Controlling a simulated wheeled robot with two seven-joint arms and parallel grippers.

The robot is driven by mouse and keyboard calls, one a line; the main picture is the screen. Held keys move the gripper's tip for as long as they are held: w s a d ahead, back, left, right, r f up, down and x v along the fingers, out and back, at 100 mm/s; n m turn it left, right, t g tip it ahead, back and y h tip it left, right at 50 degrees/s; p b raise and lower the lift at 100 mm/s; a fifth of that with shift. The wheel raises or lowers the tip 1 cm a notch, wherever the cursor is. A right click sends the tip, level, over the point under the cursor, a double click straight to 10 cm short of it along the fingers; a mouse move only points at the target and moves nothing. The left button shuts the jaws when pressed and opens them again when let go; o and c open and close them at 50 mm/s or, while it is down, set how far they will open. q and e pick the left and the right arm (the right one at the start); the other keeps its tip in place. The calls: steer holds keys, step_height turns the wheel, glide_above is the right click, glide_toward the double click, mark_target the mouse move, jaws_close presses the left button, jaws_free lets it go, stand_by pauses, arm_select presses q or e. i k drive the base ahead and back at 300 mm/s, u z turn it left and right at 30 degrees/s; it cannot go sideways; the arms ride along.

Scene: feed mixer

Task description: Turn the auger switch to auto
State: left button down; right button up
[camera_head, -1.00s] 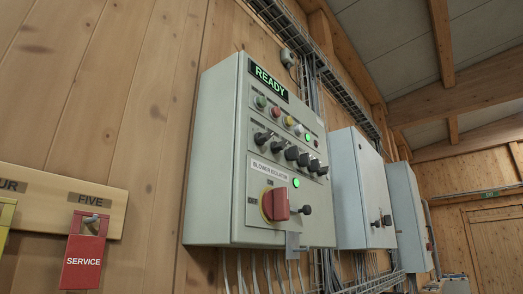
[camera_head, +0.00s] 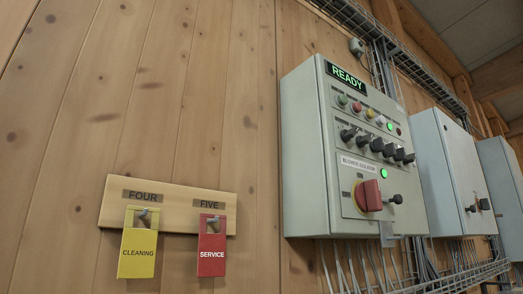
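The control cabinet (camera_head: 306,150) is a light grey box on the wooden wall, right of centre. Its display (camera_head: 346,77) reads READY in green. A row of several black selector switches (camera_head: 377,146) crosses its front; their labels are too small to read, so I cannot tell which is the auger switch or where it points. Below them are a large red rotary isolator handle (camera_head: 369,195) and a small black knob (camera_head: 395,199). Neither of my grippers shows in the view.
A wooden board (camera_head: 178,207) at lower left carries a yellow CLEANING tag (camera_head: 138,252) and a red SERVICE tag (camera_head: 212,254) on hooks marked FOUR and FIVE. More grey cabinets (camera_head: 447,165) stand to the right. Cables (camera_head: 350,265) hang below the control cabinet.

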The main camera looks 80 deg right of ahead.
mark_target(378, 145)
steer(key=k, duration=0.35)
steer(key=z, duration=0.95)
